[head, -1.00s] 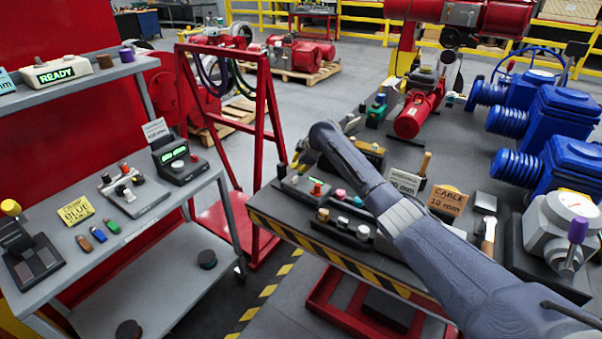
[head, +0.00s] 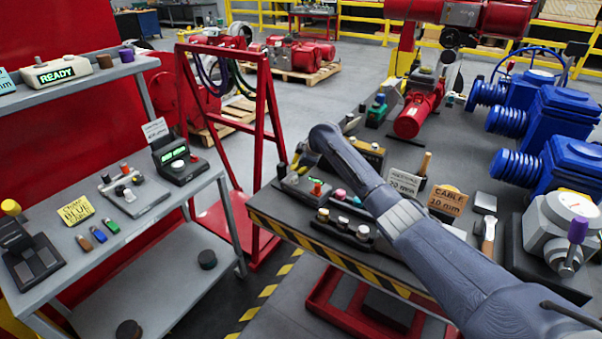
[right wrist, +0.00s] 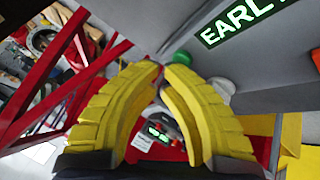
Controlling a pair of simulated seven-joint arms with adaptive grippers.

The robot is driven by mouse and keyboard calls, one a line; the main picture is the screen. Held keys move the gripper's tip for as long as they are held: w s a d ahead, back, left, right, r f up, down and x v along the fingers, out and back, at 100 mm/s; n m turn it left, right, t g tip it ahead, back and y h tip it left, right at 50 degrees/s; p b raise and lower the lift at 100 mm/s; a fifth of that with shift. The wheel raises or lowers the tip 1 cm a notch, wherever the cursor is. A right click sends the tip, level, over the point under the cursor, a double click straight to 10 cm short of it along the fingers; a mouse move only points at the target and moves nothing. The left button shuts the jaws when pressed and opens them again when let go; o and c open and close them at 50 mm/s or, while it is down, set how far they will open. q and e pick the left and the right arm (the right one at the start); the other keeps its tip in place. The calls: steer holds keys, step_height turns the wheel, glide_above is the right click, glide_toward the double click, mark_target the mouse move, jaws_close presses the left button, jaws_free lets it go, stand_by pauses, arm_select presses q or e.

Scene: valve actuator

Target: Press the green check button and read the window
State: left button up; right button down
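My right gripper (right wrist: 162,68) has its yellow fingertips brought together with nothing seen between them. In the right wrist view a green button (right wrist: 180,58) shows just beyond the fingertips; I cannot tell whether they touch it. Beside it is a dark window (right wrist: 236,22) with lit letters reading "EARL" and a further letter cut by the frame edge. In the head view my right gripper (head: 304,156) is small and partly hidden by its arm, above a grey button box (head: 300,186) at the bench corner. My left gripper is not in view.
A row of coloured knobs (head: 345,225) lies in front of the box. A grey cart (head: 150,225) at left holds a box with a green-lit window (head: 172,153). A red frame (head: 262,150) stands between.

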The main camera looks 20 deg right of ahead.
steer(key=shift+r, duration=0.9)
steer(key=shift+r, duration=2.5)
